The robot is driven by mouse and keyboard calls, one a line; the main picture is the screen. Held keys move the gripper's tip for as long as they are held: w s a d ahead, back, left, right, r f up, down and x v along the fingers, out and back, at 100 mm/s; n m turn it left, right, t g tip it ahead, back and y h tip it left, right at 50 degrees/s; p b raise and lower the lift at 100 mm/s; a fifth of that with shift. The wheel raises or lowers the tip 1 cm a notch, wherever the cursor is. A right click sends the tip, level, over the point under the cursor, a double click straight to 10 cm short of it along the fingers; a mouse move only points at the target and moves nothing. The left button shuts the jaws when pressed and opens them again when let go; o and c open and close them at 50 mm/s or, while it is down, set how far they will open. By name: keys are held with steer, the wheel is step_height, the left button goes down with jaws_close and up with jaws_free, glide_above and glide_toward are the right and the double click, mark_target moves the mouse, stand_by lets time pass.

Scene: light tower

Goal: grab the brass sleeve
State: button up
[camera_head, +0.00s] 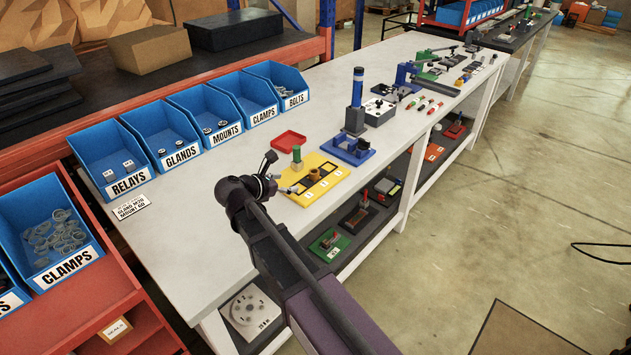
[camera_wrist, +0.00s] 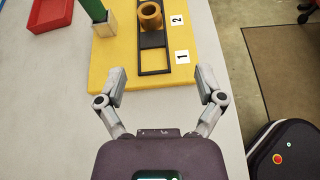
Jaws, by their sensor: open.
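The brass sleeve (camera_wrist: 150,16) is a short orange-brown ring in the wrist view, upright in a dark frame on the yellow board (camera_wrist: 106,72), beside the label 2. In the head view it shows small on the yellow board (camera_head: 340,172), near the board's middle. My gripper (camera_wrist: 162,88) is open and empty, fingers spread, over the near end of the board by the label 1. The sleeve lies ahead of the fingertips, apart from them. In the head view my gripper (camera_head: 285,182) is at the board's left side.
A green post on a metallic block (camera_wrist: 104,22) stands left of the sleeve on the board. A red tray (camera_wrist: 50,14) lies beyond at the left. Blue bins (camera_head: 185,130) line the table's back edge. The white tabletop (camera_head: 185,235) left of the board is mostly clear.

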steer(key=shift+a+r+n+t, duration=0.15)
steer(key=shift+a+n+t, duration=0.25)
steer(key=shift+a, duration=0.45)
steer(key=shift+d, duration=0.1)
steer(key=b, duration=0.3)
glide_toward(312, 173)
steer(key=x, duration=0.4)
steer(key=shift+f, duration=0.3)
steer(key=shift+w, duration=0.3)
steer(key=shift+w+d+f, duration=0.1)
steer(key=shift+r+b+x, duration=0.2)
steer(key=shift+b+x, duration=0.7)
steer(key=shift+x, duration=1.55)
steer(key=shift+d, duration=0.15)
